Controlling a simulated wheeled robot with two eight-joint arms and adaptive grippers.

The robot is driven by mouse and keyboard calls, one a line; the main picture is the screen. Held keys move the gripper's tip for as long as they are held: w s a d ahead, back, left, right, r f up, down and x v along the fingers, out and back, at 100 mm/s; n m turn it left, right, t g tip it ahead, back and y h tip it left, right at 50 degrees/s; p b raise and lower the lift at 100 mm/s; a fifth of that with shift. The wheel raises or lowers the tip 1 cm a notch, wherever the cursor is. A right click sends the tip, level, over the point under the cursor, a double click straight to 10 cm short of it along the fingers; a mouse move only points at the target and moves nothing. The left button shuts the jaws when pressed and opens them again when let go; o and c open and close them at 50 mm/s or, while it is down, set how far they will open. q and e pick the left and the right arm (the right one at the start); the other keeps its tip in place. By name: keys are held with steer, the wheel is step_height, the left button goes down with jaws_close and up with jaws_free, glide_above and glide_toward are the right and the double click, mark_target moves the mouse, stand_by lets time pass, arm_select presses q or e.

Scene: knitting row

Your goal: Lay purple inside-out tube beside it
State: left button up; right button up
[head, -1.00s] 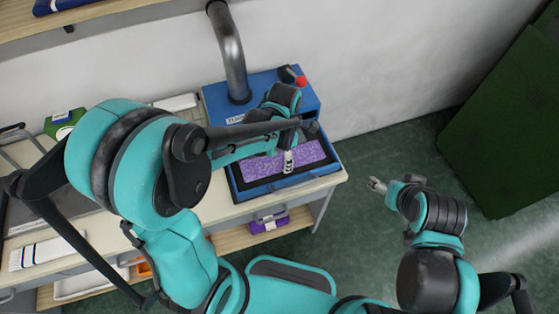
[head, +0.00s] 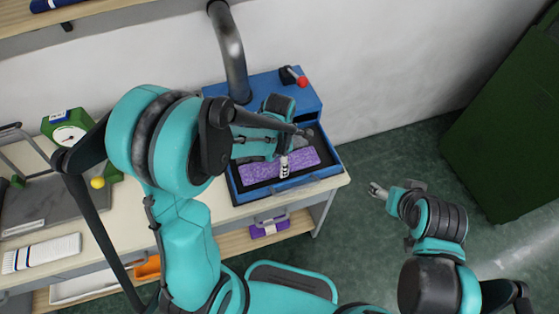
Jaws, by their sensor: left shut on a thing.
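A purple speckled tube (head: 256,172) lies flat and long across the dark-floored blue tray (head: 236,199) at the front of a blue machine (head: 310,99). My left gripper (head: 284,170) reaches down over the tray from behind the tube and is shut on the purple tube near its middle. I cannot tell whether the tube rests on the tray floor. A greyish piece (head: 304,141) shows behind the tube, partly hidden by my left gripper. My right gripper (head: 375,190) is off to the right, above the floor and away from the tray; its jaws are too small to read.
A metal pipe (head: 230,55) rises behind the machine, which has a red-knobbed lever (head: 301,81). A green scale (head: 68,132) and a white folded textile (head: 42,253) are on the table at left. Another purple item (head: 270,228) lies on the shelf below. A green cabinet (head: 505,140) stands at right.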

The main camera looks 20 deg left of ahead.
arm_select(q)
steer(key=shift+f+b, duration=0.35)
steer(key=shift+f, duration=0.05)
steer(key=o, duration=0.9)
steer(key=shift+r, duration=0.15)
steer(key=shift+r+p, duration=0.25)
steer(key=shift+p, duration=0.2)
step_height(320, 180, up, 12)
steer(key=p, duration=0.4)
steer(key=s+a+r+m+t, duration=0.1)
steer(key=s+r+m+t, duration=0.1)
steer(key=m, duration=0.6)
steer(key=s+a+r+m+t, duration=0.2)
steer(key=s+m, duration=0.3)
steer(key=m, duration=0.3)
steer(key=s+a+r+m+t, duration=0.1)
steer(key=s+r+m+t, duration=0.2)
steer(key=m, duration=0.5)
steer(key=shift+s+a+m, duration=0.15)
steer(key=shift+a+m, duration=0.2)
steer(key=shift+m, duration=0.05)
